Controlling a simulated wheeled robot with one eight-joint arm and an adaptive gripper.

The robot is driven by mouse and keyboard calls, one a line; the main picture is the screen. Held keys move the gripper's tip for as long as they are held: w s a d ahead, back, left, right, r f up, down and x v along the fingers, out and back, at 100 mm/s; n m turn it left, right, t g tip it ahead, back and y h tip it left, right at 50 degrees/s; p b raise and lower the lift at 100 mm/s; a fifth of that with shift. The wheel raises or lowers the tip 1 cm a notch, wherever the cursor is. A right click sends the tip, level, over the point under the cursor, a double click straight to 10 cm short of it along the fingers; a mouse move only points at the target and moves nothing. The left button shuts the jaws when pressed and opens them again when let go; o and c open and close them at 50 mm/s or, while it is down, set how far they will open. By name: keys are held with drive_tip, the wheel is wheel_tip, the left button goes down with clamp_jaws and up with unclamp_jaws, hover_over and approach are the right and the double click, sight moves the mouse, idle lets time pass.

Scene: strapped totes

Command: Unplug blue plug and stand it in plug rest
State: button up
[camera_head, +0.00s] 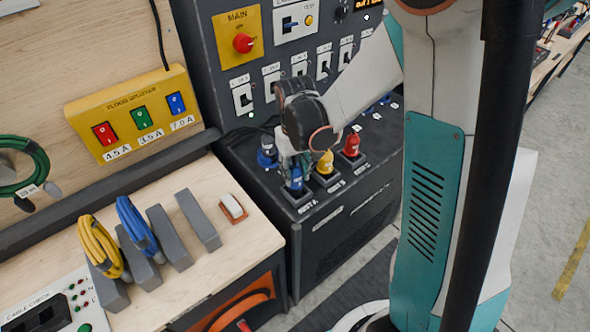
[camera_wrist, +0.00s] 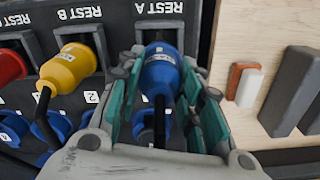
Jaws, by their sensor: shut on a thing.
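The blue plug (camera_head: 296,183) stands at the front left spot of the dark panel, at the place marked REST A. In the wrist view the blue plug (camera_wrist: 160,72) is between the fingers of my gripper (camera_wrist: 163,90), its head in or right at the dark rest (camera_wrist: 159,33) and a black cable trailing toward me. My gripper (camera_head: 297,168) is shut on it from above. Whether the plug is fully seated is hidden. Several blue sockets show in the wrist view, one of them (camera_wrist: 66,121) below the yellow plug.
A yellow plug (camera_head: 325,163) stands in REST B and a red plug (camera_head: 351,145) in REST C, close beside my gripper. A blue fitting (camera_head: 267,153) is behind left. The wooden bench at left holds grey blocks (camera_head: 203,222) and cable coils.

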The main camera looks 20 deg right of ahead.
drive_tip(key=shift+f+b, duration=0.55)
drive_tip(key=shift+f, duration=0.1)
drive_tip(key=o, duration=1.2)
wheel_tip(320, 180, up, 12)
drive_tip(key=s+t+b, duration=0.2)
drive_tip(key=s, duration=0.3)
drive_tip(key=s+t+b, duration=0.2)
drive_tip(key=s, duration=0.3)
drive_tip(key=s+t+b, duration=0.2)
drive_tip(key=s+t, duration=0.1)
drive_tip(key=s, duration=0.2)
drive_tip(key=shift+r+m+b, duration=0.1)
drive_tip(key=shift+m+b, duration=0.2)
drive_tip(key=shift+b, duration=0.05)
